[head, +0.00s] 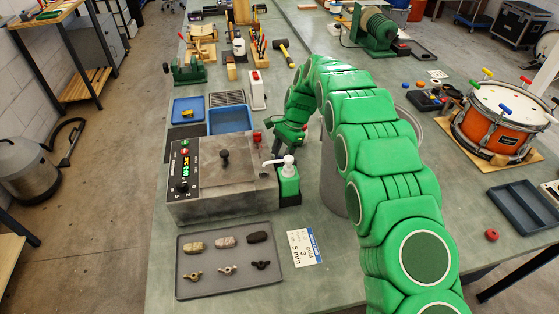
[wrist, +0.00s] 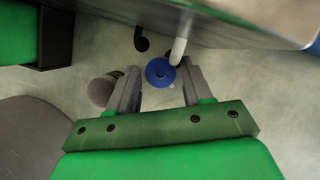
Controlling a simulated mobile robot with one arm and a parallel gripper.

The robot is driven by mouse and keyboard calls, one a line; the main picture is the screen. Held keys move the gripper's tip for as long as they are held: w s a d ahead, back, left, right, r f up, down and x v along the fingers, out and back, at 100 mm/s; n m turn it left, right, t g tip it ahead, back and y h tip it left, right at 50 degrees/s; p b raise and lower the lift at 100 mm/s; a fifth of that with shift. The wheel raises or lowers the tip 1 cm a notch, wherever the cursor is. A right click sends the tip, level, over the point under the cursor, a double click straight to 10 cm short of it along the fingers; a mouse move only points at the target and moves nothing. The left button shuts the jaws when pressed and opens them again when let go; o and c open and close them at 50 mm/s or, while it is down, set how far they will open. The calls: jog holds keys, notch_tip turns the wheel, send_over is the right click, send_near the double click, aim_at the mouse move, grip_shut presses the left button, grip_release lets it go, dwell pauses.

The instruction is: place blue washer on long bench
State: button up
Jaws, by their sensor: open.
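A round blue piece with a darker middle, which looks like the blue washer (wrist: 160,71), shows in the wrist view between the fingertips of my gripper (wrist: 157,88). The fingers are apart, one on each side of it. I cannot tell whether it touches the right finger or what supports it. In the head view my gripper (head: 287,145) is low beside the right side of the grey machine, and the washer is not visible there. The long bench (head: 325,280) is the grey-green top under the machine.
A white rod (wrist: 179,48) is close behind the washer. A rounded grey piece (wrist: 102,90) lies by the left finger. The grey machine (head: 222,172), green pump bottle (head: 289,181) and blue tray (head: 231,119) crowd my gripper.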

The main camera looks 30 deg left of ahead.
jog(key=c, duration=0.9)
jog(key=shift+r, duration=0.1)
